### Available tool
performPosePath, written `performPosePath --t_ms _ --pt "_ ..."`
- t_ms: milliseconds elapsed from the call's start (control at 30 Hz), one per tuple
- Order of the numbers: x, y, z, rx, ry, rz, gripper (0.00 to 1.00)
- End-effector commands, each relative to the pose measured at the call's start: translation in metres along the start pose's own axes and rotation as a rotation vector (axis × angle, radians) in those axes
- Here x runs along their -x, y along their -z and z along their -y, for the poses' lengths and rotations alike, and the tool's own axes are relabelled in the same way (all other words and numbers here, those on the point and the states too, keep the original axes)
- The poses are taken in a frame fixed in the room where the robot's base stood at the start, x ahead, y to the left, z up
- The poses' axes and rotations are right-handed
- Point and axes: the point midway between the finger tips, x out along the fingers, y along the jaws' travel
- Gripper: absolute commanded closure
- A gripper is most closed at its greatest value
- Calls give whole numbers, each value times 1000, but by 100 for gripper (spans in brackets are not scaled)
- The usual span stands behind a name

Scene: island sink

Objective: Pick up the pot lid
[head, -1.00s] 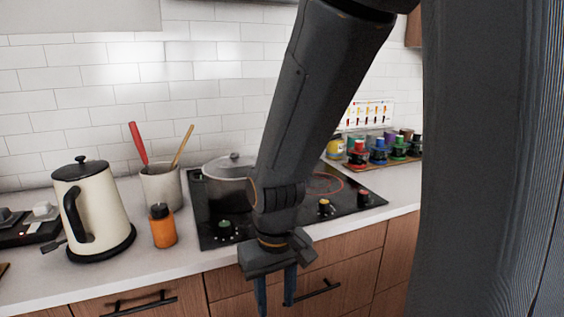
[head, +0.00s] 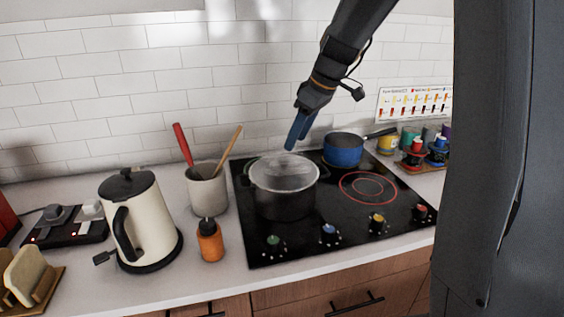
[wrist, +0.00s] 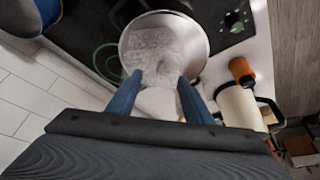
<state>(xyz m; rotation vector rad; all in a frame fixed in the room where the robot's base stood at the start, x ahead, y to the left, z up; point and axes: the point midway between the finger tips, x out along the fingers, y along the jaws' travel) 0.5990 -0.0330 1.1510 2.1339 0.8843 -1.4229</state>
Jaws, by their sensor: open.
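The pot lid (head: 284,172) is a round, clear glass lid with a metal rim. It sits on a dark pot (head: 285,203) at the left of the black cooktop. In the wrist view the lid (wrist: 163,38) lies beyond my fingertips, in the upper middle. My gripper (head: 292,148) is above the lid, pointing down, with blue fingers. In the wrist view the fingers of my gripper (wrist: 159,76) are apart with nothing held between them. The lid's knob is hard to make out. I cannot tell the exact gap between fingertips and lid.
A blue pan (head: 343,151) stands behind right on the cooktop (head: 400,203). A utensil crock (head: 208,190), an orange bottle (head: 210,241) and a cream kettle (head: 143,222) stand to the left. Paint-like jars (head: 416,152) stand at the right. The tiled wall is close behind.

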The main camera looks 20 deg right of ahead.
Motion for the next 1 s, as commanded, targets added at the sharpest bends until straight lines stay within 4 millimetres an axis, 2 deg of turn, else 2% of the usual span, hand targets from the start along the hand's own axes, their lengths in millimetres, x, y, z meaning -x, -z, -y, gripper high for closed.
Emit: performPosePath --t_ms 600,900,1000 --pt "-67 6 6 -2 1 3 54" --pt "-72 6 6 -1 0 3 54" --pt "-72 6 6 -1 0 3 69"
